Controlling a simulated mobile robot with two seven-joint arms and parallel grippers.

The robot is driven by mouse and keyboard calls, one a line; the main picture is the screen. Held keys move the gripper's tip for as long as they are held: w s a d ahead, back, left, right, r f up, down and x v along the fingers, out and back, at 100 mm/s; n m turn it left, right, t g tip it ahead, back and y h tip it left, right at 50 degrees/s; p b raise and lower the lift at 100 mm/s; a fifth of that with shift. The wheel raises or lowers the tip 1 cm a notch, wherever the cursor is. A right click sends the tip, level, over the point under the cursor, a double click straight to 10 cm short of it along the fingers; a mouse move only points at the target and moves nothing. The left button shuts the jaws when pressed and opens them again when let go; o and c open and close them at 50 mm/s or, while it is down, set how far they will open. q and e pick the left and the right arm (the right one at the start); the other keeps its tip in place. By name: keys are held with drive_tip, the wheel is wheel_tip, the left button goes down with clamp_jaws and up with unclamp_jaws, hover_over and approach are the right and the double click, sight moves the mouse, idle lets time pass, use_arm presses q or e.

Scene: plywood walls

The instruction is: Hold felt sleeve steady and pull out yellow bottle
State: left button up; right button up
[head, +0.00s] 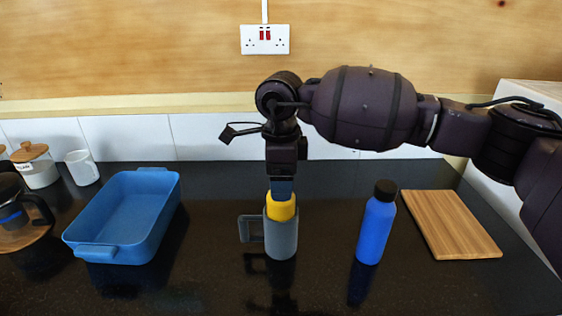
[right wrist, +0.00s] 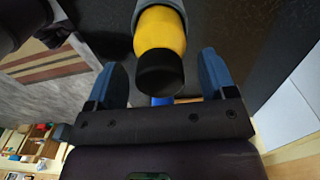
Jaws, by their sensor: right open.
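The yellow bottle (head: 281,207) stands upright in the grey felt sleeve (head: 281,238) on the dark counter. Its yellow upper part shows above the sleeve, which has a loop at its left side. My right gripper (head: 281,188) points down right over the bottle and hides its top in the head view. In the right wrist view the blue fingers of my right gripper (right wrist: 162,76) are open, one on each side of the bottle's black cap (right wrist: 160,70). The yellow bottle (right wrist: 160,32) and the sleeve's grey rim (right wrist: 142,6) show beyond. My left gripper is in neither view.
A blue bottle (head: 376,226) with a black cap stands to the right, before a wooden board (head: 449,224). A blue tray (head: 110,253) is at the left. Jars and a mug (head: 82,168) stand at far left. Counter beside the sleeve is clear.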

drive_tip(key=shift+f, duration=0.35)
drive_tip(key=c, duration=1.2)
drive_tip(key=o, duration=1.2)
drive_tip(key=shift+r, duration=0.15)
drive_tip(key=shift+r, duration=3.9)
